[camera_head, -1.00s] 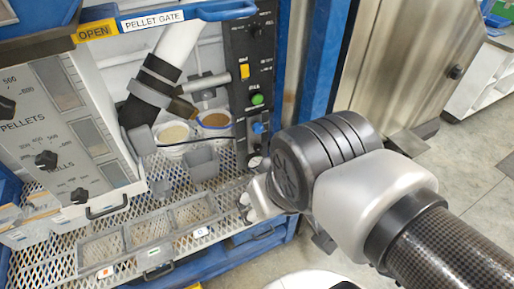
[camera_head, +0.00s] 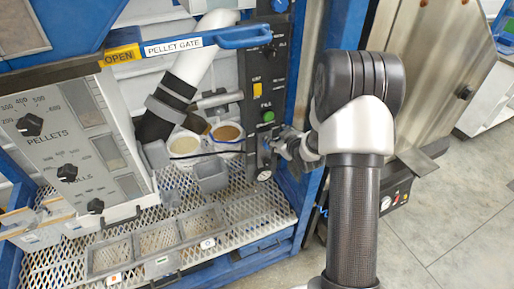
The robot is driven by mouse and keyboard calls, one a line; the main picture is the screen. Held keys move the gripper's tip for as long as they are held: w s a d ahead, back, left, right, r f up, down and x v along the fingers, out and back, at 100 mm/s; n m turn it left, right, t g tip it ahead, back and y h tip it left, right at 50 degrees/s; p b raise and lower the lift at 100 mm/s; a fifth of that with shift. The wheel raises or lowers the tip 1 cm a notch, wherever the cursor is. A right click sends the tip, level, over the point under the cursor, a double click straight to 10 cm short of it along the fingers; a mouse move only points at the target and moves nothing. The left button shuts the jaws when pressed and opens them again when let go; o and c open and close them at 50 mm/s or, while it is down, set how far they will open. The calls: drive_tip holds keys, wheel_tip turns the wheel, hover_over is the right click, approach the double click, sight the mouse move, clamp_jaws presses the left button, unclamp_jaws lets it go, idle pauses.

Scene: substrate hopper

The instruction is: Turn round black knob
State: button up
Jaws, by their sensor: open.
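Several round black knobs show. On the grey PELLETS panel at left are an upper knob (camera_head: 30,125), a middle knob (camera_head: 67,173) and a lower one (camera_head: 95,206). Another dark knob (camera_head: 466,92) is on the metal door at far right. I cannot tell which one the task means. My gripper (camera_head: 272,146) is small in view, at the lower part of the narrow black control panel (camera_head: 255,88), below the green button. It is open, with its fingers toward the panel's front. Whether it touches anything there is unclear, and what lies between the fingers is hidden.
A blue handle (camera_head: 243,38) juts out above. A blue frame post stands close right of the panel.

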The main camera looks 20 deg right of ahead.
wheel_tip(320, 180, down, 8)
drive_tip(key=d+t+y, duration=0.1)
drive_tip(key=d, duration=0.1)
drive_tip(key=m+t+p, duration=0.1)
drive_tip(key=t+p, duration=0.1)
drive_tip(key=t, duration=0.3)
approach(269, 165)
drive_tip(key=shift+y, duration=0.4)
drive_tip(key=w+b, duration=0.5)
drive_tip(key=w, duration=0.6)
drive_tip(key=shift+w, duration=0.1)
drive_tip(key=c, duration=1.1)
